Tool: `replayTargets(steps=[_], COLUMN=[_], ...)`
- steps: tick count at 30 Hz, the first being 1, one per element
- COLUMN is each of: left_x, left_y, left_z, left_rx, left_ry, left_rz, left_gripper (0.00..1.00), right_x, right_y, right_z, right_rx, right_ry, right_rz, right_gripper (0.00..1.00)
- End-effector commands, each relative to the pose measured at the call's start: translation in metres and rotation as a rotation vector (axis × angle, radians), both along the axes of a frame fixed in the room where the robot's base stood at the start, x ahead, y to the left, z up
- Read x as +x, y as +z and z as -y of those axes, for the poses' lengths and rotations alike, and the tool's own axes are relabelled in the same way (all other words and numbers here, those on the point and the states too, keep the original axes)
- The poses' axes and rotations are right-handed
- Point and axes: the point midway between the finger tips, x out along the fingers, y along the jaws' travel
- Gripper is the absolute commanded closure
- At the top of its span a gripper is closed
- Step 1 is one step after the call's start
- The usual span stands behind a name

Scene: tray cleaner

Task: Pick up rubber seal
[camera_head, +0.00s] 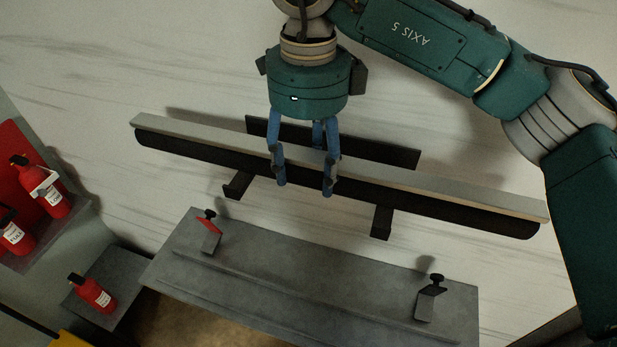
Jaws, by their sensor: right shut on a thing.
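The rubber seal (450,211) is a long straight bar with a light grey upper strip and a black lower strip. It lies slantwise across the middle of the view, its right end lower in the picture. My right gripper (305,186) is shut on the seal near its middle, with its blue fingers reaching over it. The fingers hide small parts of the bar. A black bracket (395,153) with two short arms shows behind and below the seal. I cannot tell whether the seal touches the bracket. My left gripper is not in view.
A grey metal ledge (330,270) with two black-knobbed clamps, left (211,232) and right (431,297), lies below the seal. Several red fire extinguishers (91,292) stand at the left. The pale streaked surface around the seal is mostly clear. My right arm fills the upper right.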

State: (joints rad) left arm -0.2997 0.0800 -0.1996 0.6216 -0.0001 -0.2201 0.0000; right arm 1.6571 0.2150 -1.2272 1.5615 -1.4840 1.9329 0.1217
Motion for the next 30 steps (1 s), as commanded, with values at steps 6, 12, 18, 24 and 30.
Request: replayTargets(steps=[6, 12, 18, 24, 30], left_x=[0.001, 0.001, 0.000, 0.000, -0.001], left_y=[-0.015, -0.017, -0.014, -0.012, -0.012], left_z=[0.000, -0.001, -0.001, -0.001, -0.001], left_rx=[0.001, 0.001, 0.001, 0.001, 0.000], left_ry=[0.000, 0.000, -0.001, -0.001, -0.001], left_rz=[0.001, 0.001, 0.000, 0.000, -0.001], left_gripper=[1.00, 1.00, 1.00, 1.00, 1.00], right_x=[0.001, 0.000, 0.000, 0.000, 0.000], right_y=[0.052, 0.099, 0.134, 0.151, 0.156], right_z=[-0.001, -0.001, -0.001, 0.000, -0.001], right_rx=[0.004, 0.005, 0.004, 0.004, 0.005], right_ry=[-0.002, -0.002, -0.001, 0.000, 0.000], right_rz=[0.012, 0.011, 0.008, 0.005, 0.004], right_gripper=[0.87, 0.87, 0.87, 0.87, 0.87])
